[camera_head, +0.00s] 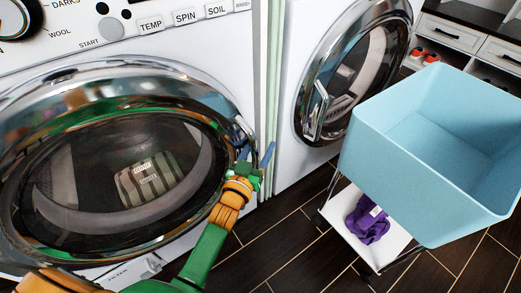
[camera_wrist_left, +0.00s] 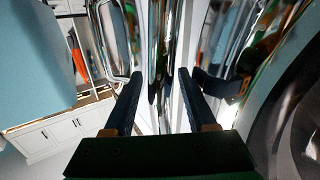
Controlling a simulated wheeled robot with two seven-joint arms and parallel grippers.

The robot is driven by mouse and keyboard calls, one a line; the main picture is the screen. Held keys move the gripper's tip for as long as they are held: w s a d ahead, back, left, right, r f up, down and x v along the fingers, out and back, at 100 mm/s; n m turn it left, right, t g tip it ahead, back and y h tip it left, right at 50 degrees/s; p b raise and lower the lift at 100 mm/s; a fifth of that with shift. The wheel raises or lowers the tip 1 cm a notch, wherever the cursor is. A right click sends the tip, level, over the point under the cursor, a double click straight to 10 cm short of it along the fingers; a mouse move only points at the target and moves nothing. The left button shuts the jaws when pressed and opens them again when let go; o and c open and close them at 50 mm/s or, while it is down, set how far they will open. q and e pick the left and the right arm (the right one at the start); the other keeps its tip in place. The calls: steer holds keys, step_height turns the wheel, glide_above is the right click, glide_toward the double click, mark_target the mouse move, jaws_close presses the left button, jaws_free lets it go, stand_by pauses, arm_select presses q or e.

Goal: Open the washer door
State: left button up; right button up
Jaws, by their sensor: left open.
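The washer (camera_head: 130,50) stands at left with its round chrome-rimmed door (camera_head: 110,85) shut. Through the dark glass a striped folded cloth (camera_head: 148,180) shows inside. My left gripper (camera_head: 256,157) is open at the right edge of the door, by the chrome rim. One finger shows over the rim's edge and the other stands out to its right. In the left wrist view the two open fingers (camera_wrist_left: 158,76) point at shiny chrome, with a chrome strip between them. I cannot tell whether they touch it. My right gripper is not in view.
A second white machine (camera_head: 292,150) with a shut chrome door (camera_head: 375,65) stands right of the washer, past a narrow gap. A blue bin (camera_head: 400,195) on a wheeled cart (camera_head: 345,215) with a purple cloth (camera_head: 367,218) is at right. Wooden floor (camera_head: 300,255) shows between.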

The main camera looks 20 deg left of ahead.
arm_select(q)
jaws_close()
stand_by(1.4)
